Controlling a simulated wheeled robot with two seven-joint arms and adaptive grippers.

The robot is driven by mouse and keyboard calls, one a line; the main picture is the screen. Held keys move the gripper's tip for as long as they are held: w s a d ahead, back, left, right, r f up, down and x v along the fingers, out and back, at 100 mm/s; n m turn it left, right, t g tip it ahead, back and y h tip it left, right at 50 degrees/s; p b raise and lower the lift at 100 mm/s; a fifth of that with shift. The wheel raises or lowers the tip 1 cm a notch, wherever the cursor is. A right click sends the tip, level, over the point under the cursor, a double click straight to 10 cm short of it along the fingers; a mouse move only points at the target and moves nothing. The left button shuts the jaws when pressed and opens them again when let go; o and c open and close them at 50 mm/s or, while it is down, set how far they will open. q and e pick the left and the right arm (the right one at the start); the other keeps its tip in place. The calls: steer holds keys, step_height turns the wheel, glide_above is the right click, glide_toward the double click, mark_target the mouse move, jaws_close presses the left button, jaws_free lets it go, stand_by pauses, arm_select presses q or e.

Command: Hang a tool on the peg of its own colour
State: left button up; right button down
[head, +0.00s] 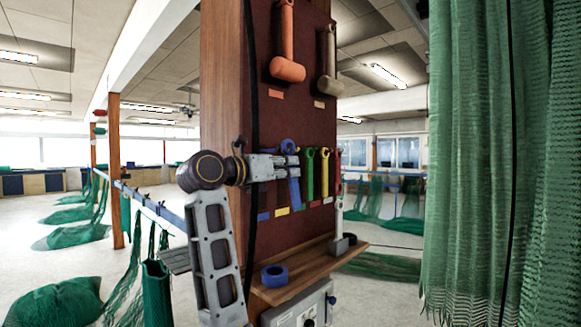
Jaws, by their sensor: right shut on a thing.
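My right gripper (286,162) is in front of the dark red tool board (300,110), shut on a blue wrench-like tool (295,190) near its upper end. The blue tool is upright; whether it touches a peg is hidden by the gripper. To its right hang a green tool (310,175), a yellow tool (324,172) and a red tool (337,172). My left gripper is out of view.
An orange mallet (287,69) and a brown mallet (330,86) hang higher up. A wooden shelf (310,272) below holds a blue tape roll (274,275) and an upright pale-handled mallet (339,222). A black cord (252,100) runs down the post. A green net (490,160) hangs at right.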

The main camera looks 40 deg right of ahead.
steer(key=w+f+p, duration=0.1)
steer(key=w+p, duration=0.1)
steer(key=w, duration=0.4)
steer(key=shift+w+a, duration=0.3)
stand_by(1.0)
stand_by(0.8)
steer(key=c, duration=1.4)
jaws_free()
steer(key=shift+c, duration=0.2)
steer(key=shift+f, duration=0.1)
steer(key=shift+a, duration=0.1)
steer(key=a, duration=1.1)
steer(key=shift+s+a, duration=0.4)
